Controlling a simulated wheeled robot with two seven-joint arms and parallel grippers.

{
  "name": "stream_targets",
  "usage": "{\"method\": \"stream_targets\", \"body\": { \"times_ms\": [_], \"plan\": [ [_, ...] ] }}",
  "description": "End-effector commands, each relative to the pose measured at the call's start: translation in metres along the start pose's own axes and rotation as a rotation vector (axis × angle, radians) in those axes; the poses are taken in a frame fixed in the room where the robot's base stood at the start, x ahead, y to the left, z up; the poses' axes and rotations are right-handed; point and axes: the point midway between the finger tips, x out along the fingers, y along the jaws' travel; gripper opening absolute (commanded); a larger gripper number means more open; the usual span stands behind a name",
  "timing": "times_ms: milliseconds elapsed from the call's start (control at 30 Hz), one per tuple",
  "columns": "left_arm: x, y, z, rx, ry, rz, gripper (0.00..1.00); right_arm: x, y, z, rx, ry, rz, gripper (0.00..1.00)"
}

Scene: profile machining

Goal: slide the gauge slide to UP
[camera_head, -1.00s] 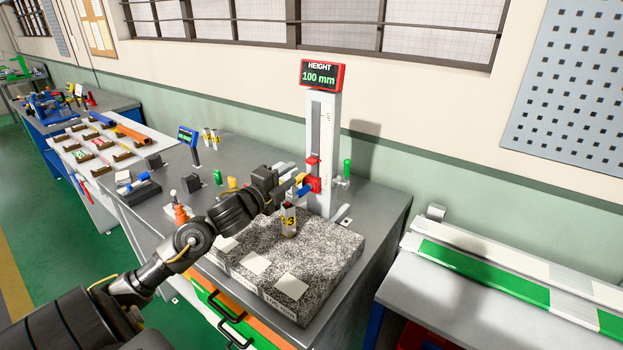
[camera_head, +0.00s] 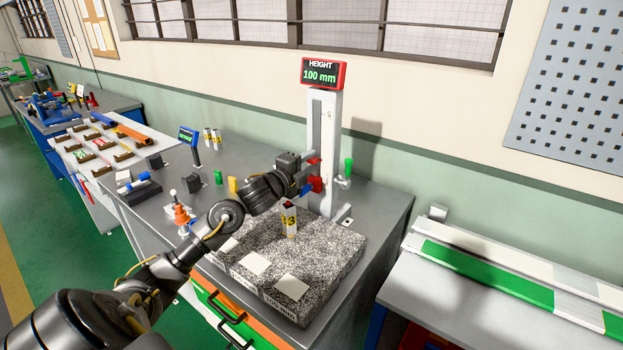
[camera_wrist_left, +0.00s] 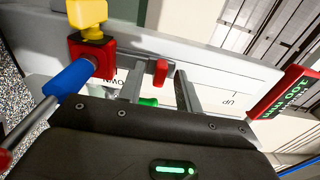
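The height gauge (camera_head: 323,125) stands upright at the back of the granite plate, and its display (camera_head: 323,74) reads 100 mm. A small red tab (camera_head: 314,161) is on its column, above a red block (camera_head: 316,184). In the left wrist view the red tab (camera_wrist_left: 161,72) sits between UP lettering on the right and partly hidden lettering ending in "OWN" on the left. The red block (camera_wrist_left: 92,58) carries a yellow knob and a blue handle. My left gripper (camera_wrist_left: 161,88) is open, its fingers either side of the tab with gaps. It also shows at the column (camera_head: 305,175). My right gripper is out of view.
A block marked 3 (camera_head: 289,219) stands on the speckled granite plate (camera_head: 330,245), just below my left gripper. A green knob (camera_head: 348,167) is right of the column. An orange-based item (camera_head: 182,215) stands left of the plate. A second bench (camera_head: 460,315) is at right.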

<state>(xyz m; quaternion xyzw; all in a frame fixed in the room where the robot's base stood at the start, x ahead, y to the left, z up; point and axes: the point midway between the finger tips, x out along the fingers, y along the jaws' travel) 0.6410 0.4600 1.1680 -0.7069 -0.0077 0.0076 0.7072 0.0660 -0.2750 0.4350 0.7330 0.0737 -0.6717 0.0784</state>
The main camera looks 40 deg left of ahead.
Motion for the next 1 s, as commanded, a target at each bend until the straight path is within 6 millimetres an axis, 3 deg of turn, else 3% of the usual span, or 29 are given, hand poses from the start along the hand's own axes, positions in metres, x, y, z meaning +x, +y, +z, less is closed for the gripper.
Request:
{"method": "stream_targets", "body": {
  "times_ms": [33,267,567,1000],
  "plan": [
    [0.0,0.0,0.0,0.0,0.0,0.0,0.29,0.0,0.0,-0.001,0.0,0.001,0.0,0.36],
    [0.0,0.0,0.0,0.0,0.0,0.0,0.0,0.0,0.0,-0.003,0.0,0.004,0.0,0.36],
    [0.0,-0.002,0.0,0.0,0.0,0.0,0.0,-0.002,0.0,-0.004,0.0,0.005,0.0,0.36],
    [0.0,-0.021,0.0,-0.001,0.0,-0.003,0.0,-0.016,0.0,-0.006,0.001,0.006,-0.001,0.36]
  ]
}}
